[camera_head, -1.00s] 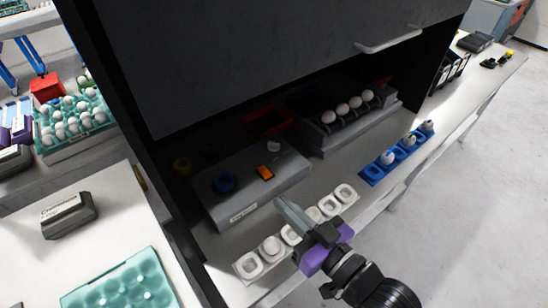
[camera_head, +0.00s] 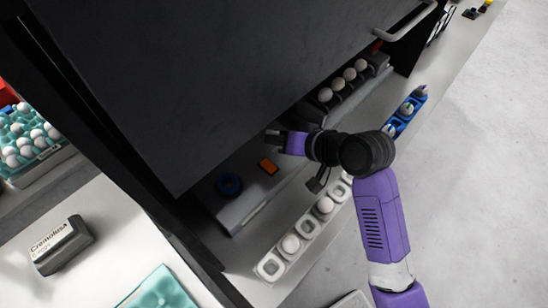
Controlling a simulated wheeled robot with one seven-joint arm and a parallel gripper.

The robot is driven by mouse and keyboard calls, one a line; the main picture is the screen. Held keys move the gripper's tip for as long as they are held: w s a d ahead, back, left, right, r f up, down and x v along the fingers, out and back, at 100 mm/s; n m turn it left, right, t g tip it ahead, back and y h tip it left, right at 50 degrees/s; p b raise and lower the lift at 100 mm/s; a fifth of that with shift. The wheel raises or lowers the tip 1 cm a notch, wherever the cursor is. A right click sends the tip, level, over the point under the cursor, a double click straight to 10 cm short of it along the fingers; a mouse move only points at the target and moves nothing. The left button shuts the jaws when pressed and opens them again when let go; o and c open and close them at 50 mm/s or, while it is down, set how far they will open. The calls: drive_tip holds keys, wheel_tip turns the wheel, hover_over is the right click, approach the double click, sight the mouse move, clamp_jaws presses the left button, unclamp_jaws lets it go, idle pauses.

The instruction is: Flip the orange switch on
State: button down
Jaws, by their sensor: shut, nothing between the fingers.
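The orange switch (camera_head: 268,166) sits on top of the grey control box (camera_head: 240,208), under the dark hood. Its on or off position cannot be told at this size. My gripper (camera_head: 273,134) is under the hood's lower edge, just above the switch in the picture, with its purple part to the right of the grey fingers. The fingers are shut and empty. They look apart from the switch, but their height over the box is unclear.
The dark hood (camera_head: 240,70) hangs close over my gripper. A white egg holder (camera_head: 270,267) lies in front of the box. Eggs stand on a rack (camera_head: 378,68) and in a blue holder (camera_head: 401,124) to the right.

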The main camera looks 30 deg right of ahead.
drive_tip(key=shift+s+f, duration=0.35)
drive_tip(key=b, duration=0.7)
hover_over(272, 168)
drive_tip(key=f, duration=0.7)
drive_tip(key=shift+s+f, duration=0.15)
drive_tip(key=shift+s, duration=0.05)
drive_tip(key=shift+w+f+b, duration=0.15)
drive_tip(key=shift+f+b, duration=0.35)
drive_tip(key=shift+f, duration=0.15)
drive_tip(key=shift+f, duration=0.2)
idle(0.7)
drive_tip(key=shift+f, duration=0.25)
